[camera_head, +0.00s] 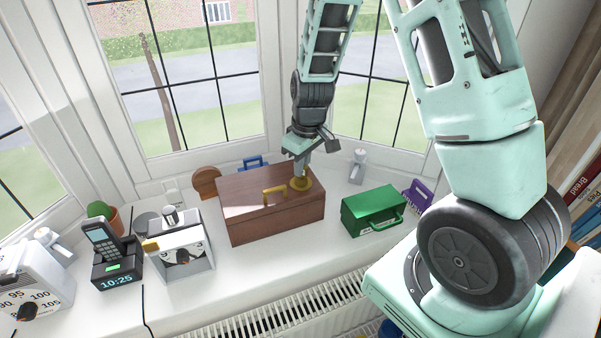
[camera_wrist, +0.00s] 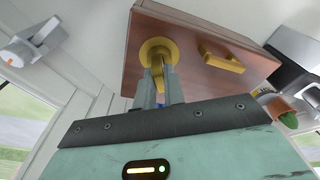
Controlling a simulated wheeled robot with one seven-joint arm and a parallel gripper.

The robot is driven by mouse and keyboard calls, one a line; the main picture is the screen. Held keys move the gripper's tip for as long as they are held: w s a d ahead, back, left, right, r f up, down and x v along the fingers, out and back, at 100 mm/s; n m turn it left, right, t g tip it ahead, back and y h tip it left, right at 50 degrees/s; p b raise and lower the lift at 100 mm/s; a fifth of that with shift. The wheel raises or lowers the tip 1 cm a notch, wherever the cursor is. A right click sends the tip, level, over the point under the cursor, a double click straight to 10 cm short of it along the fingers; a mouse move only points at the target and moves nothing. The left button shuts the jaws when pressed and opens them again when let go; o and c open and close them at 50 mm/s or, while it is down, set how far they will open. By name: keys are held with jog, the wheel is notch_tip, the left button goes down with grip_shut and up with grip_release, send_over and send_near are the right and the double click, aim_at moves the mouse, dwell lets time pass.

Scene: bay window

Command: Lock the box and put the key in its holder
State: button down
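The brown wooden box (camera_head: 262,222) stands on the white sill with its lid down and a brass handle (camera_head: 275,190) on it. A round brass lock plate (camera_head: 300,184) sits at the box's right end; it also shows in the wrist view (camera_wrist: 157,50). My gripper (camera_head: 300,170) points down at this plate. In the wrist view its fingers (camera_wrist: 161,84) close around a narrow brass piece, apparently the key (camera_wrist: 162,69), at the plate. The fingers hide part of it, and I cannot tell how it is turned. I cannot make out which object is the key holder.
A green case (camera_head: 373,211) and a purple object (camera_head: 416,194) stand right of the box. Left are a white device (camera_head: 182,251), a phone on a clock dock (camera_head: 110,262) and a cactus (camera_head: 100,212). A grey fitting (camera_head: 357,168) stands behind. A radiator (camera_head: 285,318) lies below the sill.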

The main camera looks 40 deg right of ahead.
jog(key=shift+f+n+b, duration=0.1)
jog(key=shift+n+b, duration=0.3)
jog(key=shift+n, duration=0.1)
jog(key=shift+d+n+b, duration=0.1)
jog(key=shift+n+b, duration=0.4)
jog(key=shift+n, duration=0.4)
jog(key=shift+n+y, duration=0.3)
jog(key=shift+n, duration=1.3)
jog(key=shift+n+g, duration=0.3)
jog(key=shift+n, duration=0.8)
jog(key=shift+n+p, duration=0.95)
jog(key=shift+n, duration=0.75)
jog(key=shift+r+p, duration=0.85)
